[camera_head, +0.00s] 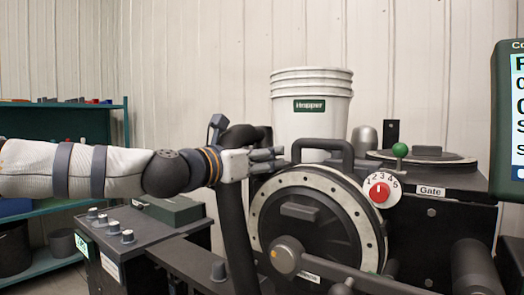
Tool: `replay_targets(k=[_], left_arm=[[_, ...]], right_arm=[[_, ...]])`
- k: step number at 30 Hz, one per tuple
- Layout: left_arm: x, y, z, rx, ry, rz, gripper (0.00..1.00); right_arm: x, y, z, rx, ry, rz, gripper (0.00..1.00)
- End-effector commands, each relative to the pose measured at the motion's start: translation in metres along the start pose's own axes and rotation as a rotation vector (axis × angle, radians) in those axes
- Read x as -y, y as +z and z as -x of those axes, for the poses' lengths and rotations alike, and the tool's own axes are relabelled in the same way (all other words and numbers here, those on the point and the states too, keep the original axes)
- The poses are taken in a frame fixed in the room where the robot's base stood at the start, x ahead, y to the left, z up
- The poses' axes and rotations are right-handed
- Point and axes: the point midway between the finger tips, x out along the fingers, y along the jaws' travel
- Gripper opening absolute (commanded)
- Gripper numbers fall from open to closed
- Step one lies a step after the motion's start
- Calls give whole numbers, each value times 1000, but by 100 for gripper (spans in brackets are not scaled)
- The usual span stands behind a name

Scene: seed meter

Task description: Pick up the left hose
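The left hose (236,225) is a thick black tube. It curves over at its top beside the meter and runs down in front of the machine's left side. My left gripper (274,160) reaches in from the left at the upper part of the hose and covers some of it. Its grey fingers point right, towards the meter's black handle. I cannot tell whether the fingers touch the hose or are closed on it. My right gripper is not in view.
The round meter housing (308,212) with a black handle (324,143) stands right of the hose. A control box with knobs (128,237) is at lower left. A screen (509,120) is at right.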

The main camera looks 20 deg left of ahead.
Motion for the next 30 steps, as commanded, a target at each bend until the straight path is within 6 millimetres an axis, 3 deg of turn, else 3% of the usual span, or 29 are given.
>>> replay_targets(k=[10,15,24,30], left_arm=[[0,6,0,1,1,-1,11],[0,35,0,6,1,-3,11],[54,98,25,6,-3,-6,11],[97,116,44,3,-2,-4,11]], right_arm=[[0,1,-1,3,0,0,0],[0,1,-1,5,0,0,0],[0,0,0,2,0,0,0],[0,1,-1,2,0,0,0]])
